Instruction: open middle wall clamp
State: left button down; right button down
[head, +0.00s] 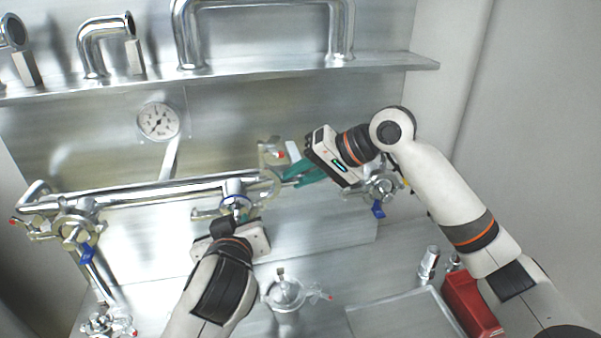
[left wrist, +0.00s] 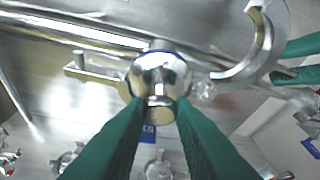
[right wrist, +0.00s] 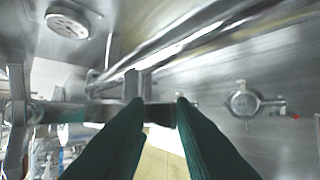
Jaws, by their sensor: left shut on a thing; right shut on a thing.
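The middle wall fitting (head: 236,203), with a blue part, is on the wall pipe in the head view. My left gripper (left wrist: 160,103) is shut on its round metal body (left wrist: 158,72); in the head view my wrist hides those fingertips. The middle clamp (left wrist: 262,42) shows as a curved half standing apart from the round body, at the right of the left wrist view. A metal arm reaches left of the body. My right gripper (head: 285,180) has its green fingers shut on a metal clamp part (right wrist: 140,88), right of the fitting. The exact hold is partly hidden.
Another clamped fitting (head: 78,228) is on the left, and one with a blue handle (head: 378,210) on the right. A gauge (head: 158,121) and a shelf (head: 250,78) are above. A tray (head: 405,316) and red box (head: 470,305) are at the lower right.

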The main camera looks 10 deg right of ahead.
jog(key=shift+s+a+f, duration=0.2)
jog(key=shift+f, duration=0.6)
jog(key=c, duration=1.6)
grip_release()
jog(key=shift+d, duration=0.1)
jog(key=shift+r, duration=0.1)
jog(key=v, duration=1.3)
jog(key=shift+w+r, duration=0.25)
